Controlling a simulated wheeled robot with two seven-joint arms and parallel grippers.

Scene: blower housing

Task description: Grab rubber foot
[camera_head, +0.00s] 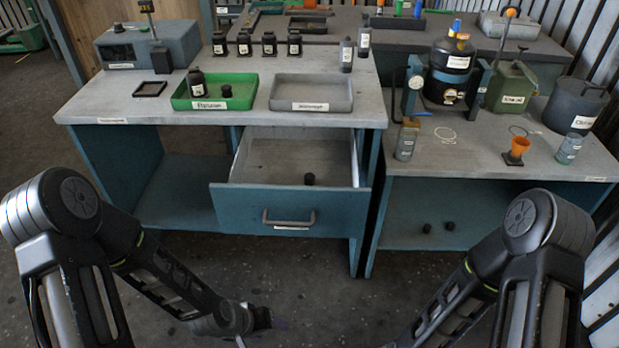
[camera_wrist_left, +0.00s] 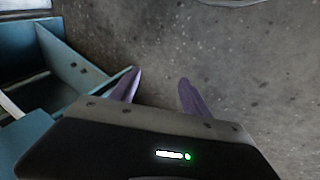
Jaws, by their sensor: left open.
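A small black cylinder that looks like a rubber foot (camera_head: 309,179) stands in the open drawer (camera_head: 290,208) of the left bench. Two similar black pieces (camera_head: 427,228) sit on the lower shelf under the right bench, and another dark round piece (camera_head: 226,90) lies in the green tray. My left gripper (camera_head: 272,322) is low in front of the drawer, apart from all of these. In the left wrist view, its two purple fingers (camera_wrist_left: 159,76) are spread and empty above the floor. My right arm shows at the lower right, but its gripper is not visible.
The left bench (camera_head: 140,98) carries a green tray (camera_head: 183,98), a grey tray (camera_head: 315,81) and several dark bottles. The right bench (camera_head: 470,165) holds a black tank (camera_head: 450,85), an orange funnel (camera_head: 520,147) and jars. The floor before the benches is clear.

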